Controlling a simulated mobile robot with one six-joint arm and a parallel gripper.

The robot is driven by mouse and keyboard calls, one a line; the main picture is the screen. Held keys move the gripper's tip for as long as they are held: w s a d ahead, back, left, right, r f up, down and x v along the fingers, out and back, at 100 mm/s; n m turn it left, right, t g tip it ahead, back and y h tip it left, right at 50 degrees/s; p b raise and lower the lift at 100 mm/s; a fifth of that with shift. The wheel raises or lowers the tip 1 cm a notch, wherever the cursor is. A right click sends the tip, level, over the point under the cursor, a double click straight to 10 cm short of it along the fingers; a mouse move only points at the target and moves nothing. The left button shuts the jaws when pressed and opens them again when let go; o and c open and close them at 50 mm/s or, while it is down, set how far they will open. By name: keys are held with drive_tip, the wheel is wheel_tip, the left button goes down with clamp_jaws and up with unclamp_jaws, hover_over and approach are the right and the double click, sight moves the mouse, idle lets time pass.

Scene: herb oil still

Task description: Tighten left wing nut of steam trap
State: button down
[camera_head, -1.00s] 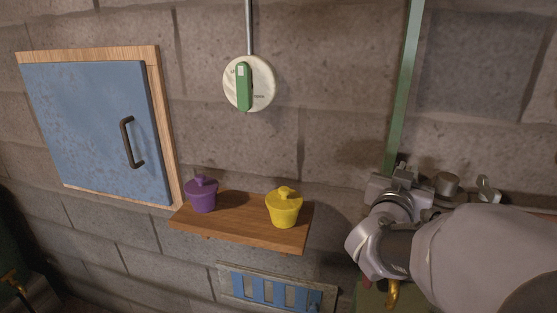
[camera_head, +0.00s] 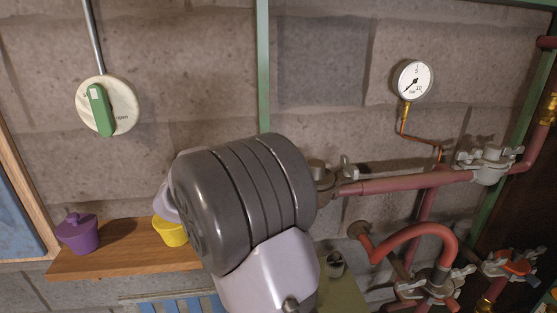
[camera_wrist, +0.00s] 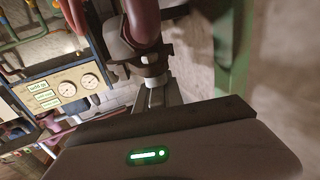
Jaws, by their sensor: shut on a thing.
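The steam trap (camera_head: 322,178) is a grey metal body on the wall pipe, partly covered by my arm in the head view. Its right wing nut (camera_head: 348,168) shows beside the round cap. The left wing nut is hidden behind my arm there. In the wrist view my gripper (camera_wrist: 156,95) is at the dark metal fitting (camera_wrist: 125,48), shut on a small pale metal part just below it. This appears to be the left wing nut, though its wings are mostly hidden by the jaws.
A reddish pipe (camera_head: 400,185) runs right from the trap to a valve (camera_head: 490,160). A pressure gauge (camera_head: 412,80) hangs above. A green upright (camera_head: 263,70) stands behind my arm. A wooden shelf (camera_head: 125,260) holds a purple pot (camera_head: 78,234) and a yellow pot (camera_head: 171,232).

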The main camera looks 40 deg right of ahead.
drive_tip(key=m+g+p, duration=0.1)
drive_tip(key=p, duration=0.1)
drive_tip(key=g+y+p, duration=0.1)
drive_tip(key=p, duration=0.1)
drive_tip(key=r+m+g+p, duration=0.1)
drive_tip(key=g+p, duration=0.1)
drive_tip(key=shift+s+m+y+p, duration=0.25)
drive_tip(key=shift+m+y+p, duration=0.05)
drive_tip(key=shift+p, duration=0.1)
drive_tip(key=p, duration=0.1)
drive_tip(key=m+g+p, duration=0.1)
drive_tip(key=p, duration=0.1)
drive_tip(key=shift+s+a+f+g+y+p, duration=0.1)
drive_tip(key=shift+f+g+y+p, duration=0.05)
drive_tip(key=shift+g+y+p, duration=0.2)
drive_tip(key=shift+f, duration=0.1)
drive_tip(key=shift+f+m+p, duration=0.15)
drive_tip(key=shift+m+p, duration=0.15)
drive_tip(key=shift+p, duration=0.15)
drive_tip(key=c, duration=1.5)
unclamp_jaws()
drive_tip(key=shift+s, duration=0.15)
drive_tip(key=shift+o, duration=0.2)
